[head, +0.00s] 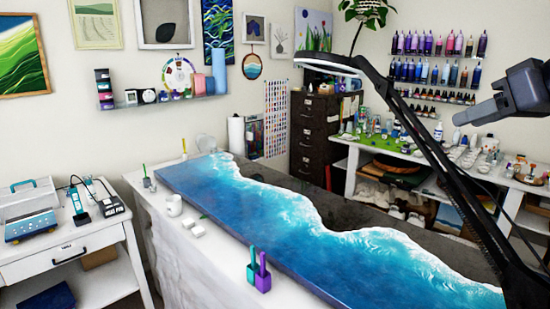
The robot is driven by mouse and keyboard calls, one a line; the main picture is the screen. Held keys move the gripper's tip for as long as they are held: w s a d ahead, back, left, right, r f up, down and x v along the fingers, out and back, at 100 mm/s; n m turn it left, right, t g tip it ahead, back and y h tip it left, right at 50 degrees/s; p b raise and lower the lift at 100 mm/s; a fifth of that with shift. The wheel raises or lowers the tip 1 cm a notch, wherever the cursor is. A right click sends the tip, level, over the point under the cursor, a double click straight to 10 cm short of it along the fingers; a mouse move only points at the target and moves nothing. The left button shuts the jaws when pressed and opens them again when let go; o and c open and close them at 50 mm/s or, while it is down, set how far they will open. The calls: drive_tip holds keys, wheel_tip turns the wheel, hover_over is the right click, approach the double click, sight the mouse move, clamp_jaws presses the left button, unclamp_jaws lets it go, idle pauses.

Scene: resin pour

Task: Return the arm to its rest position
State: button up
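Dark grey parts of my arm (515,92) come into the head view from the right edge, raised high above the work table. A narrower grey end (462,116) points left and slightly down, in front of the wall shelves. I see no separate fingers there, so I cannot tell how my gripper stands. No held thing can be made out. The long blue and white resin wave panel (270,215) lies on the white-covered table below and left of the arm.
A black lamp arm (430,150) with a ring light (328,65) crosses the right side, close to my arm. A side table (70,250) stands left; a supply bench (440,165) is behind.

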sight(429, 144)
drive_tip(key=x, duration=0.8)
drive_tip(key=shift+w+a+f+p, duration=0.15)
drive_tip(key=shift+w+p, duration=0.05)
drive_tip(key=shift+p, duration=0.15)
drive_tip(key=f, duration=0.1)
drive_tip(key=w+f+g, duration=0.1)
drive_tip(key=w, duration=0.1)
drive_tip(key=shift+a+f+p, duration=0.25)
drive_tip(key=shift+f+p, duration=0.15)
drive_tip(key=shift+w+f+g+h, duration=0.2)
drive_tip(key=shift+f+g+h, duration=0.15)
drive_tip(key=shift+f, duration=0.2)
drive_tip(key=shift+s+a, duration=0.1)
